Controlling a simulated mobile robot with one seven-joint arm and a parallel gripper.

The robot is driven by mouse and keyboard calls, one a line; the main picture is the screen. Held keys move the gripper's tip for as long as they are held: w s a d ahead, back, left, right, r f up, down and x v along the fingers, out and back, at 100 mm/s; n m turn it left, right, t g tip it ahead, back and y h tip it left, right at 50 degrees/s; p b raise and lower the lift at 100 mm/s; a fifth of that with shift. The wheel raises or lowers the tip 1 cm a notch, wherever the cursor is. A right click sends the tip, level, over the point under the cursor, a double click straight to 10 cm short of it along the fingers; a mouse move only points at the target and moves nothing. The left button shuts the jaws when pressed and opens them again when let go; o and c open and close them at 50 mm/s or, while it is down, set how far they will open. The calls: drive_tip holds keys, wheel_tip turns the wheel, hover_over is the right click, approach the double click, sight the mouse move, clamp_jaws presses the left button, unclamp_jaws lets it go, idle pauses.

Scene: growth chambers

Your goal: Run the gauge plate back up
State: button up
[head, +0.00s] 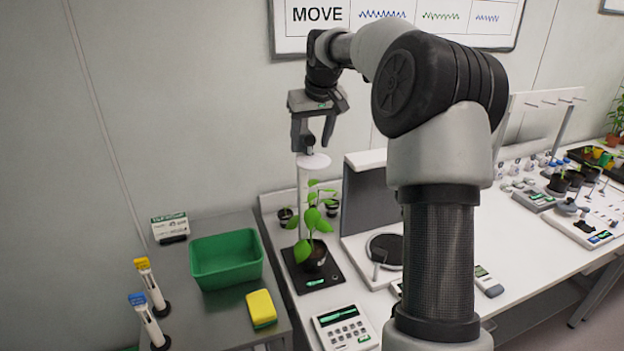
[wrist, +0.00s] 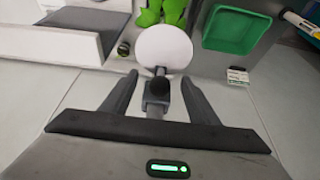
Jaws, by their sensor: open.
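The gauge plate (head: 314,161) is a white round disc near the top of a white upright post (head: 302,205), above a leafy potted plant (head: 308,240) on a black base. My gripper (head: 314,146) is just above the plate in the head view, fingers pointing down. In the wrist view the plate (wrist: 165,48) lies just beyond the fingertips. A dark knob (wrist: 159,86) on a short stem by the plate sits between the fingers of my open gripper (wrist: 157,82). I cannot tell whether either finger touches the knob.
A green bin (head: 226,260), a yellow sponge (head: 261,308) and two capped tubes on stands are on the grey table at left. A keypad device (head: 345,330) stands in front of the plant. A grey upright panel (head: 364,195) stands right of the post.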

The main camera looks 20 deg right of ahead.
sight(315, 161)
drive_tip(key=v, duration=0.7)
drive_tip(key=shift+r, duration=0.35)
idle(0.4)
drive_tip(key=shift+s, duration=0.15)
